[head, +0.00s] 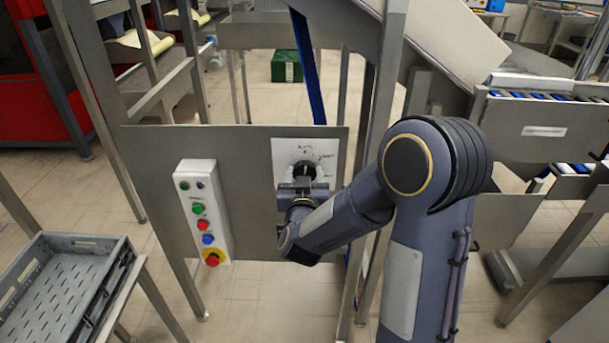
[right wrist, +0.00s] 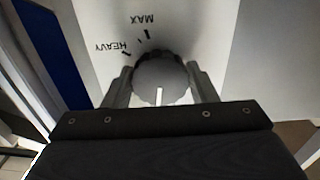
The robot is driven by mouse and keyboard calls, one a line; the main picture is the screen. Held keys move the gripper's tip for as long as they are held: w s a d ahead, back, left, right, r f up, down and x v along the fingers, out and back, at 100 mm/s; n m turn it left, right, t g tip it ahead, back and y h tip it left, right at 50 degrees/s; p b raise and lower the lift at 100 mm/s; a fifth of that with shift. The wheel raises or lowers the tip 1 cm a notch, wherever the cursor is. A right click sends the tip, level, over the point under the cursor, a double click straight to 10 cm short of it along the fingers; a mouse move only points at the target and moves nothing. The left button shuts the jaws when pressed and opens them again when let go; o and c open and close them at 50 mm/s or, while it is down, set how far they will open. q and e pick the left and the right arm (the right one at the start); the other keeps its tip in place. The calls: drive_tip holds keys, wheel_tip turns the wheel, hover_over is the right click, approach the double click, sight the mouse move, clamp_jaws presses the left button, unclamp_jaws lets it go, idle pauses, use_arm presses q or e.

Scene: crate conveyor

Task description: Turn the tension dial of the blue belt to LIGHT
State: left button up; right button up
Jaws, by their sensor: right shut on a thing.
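The tension dial (head: 304,168) is a dark round knob on a white plate (head: 282,150) fixed to the grey panel. In the right wrist view the dial (right wrist: 160,72) has a white pointer line that points down the picture. The labels MAX and HEAVY show upside down at its upper left, and the pointer is not at either. No LIGHT label can be made out in that view. My right gripper (head: 303,184) is shut on the dial, one finger at each side. The blue belt (head: 308,70) runs steeply up behind the panel. My left gripper is not in view.
A control box (head: 204,215) with several coloured buttons is on the panel (head: 255,225), left of the dial. A grey crate (head: 112,262) stands at the lower left. Metal posts stand close to my right arm. A green box (head: 286,66) lies on the floor behind.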

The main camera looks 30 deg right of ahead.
drive_tip(key=shift+a+m+b, duration=0.1)
drive_tip(key=shift+m+b, duration=5.1)
drive_tip(key=shift+b, duration=0.3)
drive_tip(key=o, duration=1)
drive_tip(key=shift+p+v, duration=0.3)
drive_tip(key=shift+v, duration=3.65)
